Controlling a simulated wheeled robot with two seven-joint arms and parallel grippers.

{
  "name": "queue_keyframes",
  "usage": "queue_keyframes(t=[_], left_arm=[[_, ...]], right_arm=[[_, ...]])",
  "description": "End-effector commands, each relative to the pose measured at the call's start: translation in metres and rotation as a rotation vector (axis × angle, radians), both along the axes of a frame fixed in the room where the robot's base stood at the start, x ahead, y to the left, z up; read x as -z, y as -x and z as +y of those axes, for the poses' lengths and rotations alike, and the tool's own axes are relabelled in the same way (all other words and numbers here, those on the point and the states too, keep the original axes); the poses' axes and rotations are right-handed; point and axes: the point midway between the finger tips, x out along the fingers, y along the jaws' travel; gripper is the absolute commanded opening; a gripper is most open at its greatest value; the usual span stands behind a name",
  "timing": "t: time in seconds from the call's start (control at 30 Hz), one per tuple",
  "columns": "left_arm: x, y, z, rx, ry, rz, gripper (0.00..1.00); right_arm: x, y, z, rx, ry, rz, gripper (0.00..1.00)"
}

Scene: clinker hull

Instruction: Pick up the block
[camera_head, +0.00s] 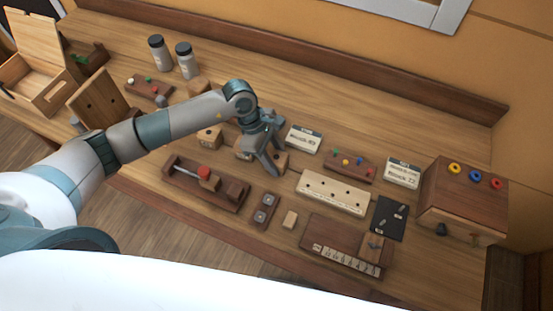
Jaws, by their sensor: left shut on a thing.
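My left gripper (265,157) reaches in from the left to the middle of the bench and points downward. It is shut on a light wooden block (281,161) with a dark hole in its face. The finger covers part of the block, and light wood also shows to the left of the finger. I cannot tell whether the block is clear of the bench top. A smaller plain wooden block (290,219) lies apart, nearer the front edge. My right gripper is not in view.
A holed wooden block (207,138) stands left of the gripper. A dark tray (176,178) with a red-marked tool lies in front. A white-labelled box (303,139), a pale holed rack (333,193) and a brown cabinet (462,201) are to the right. Two jars (187,61) stand at the back.

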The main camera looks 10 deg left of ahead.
Motion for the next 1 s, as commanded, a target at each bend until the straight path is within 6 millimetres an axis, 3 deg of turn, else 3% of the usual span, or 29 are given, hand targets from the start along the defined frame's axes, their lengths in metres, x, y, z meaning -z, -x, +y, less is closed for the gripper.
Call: queue_keyframes(t=[0.27,0.43,0.8,1.0], left_arm=[[-0.015,-0.001,0.000,0.001,0.001,-0.005,0.16],[-0.039,-0.001,-0.001,0.002,0.001,-0.007,0.16],[-0.080,0.057,-0.047,0.007,0.003,-0.006,0.16],[-0.099,0.079,-0.065,0.004,0.003,-0.003,0.16]], right_arm=[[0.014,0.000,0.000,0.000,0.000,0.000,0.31],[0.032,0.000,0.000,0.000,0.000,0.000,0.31],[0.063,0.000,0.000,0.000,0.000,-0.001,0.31],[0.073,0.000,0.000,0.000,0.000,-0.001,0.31]])
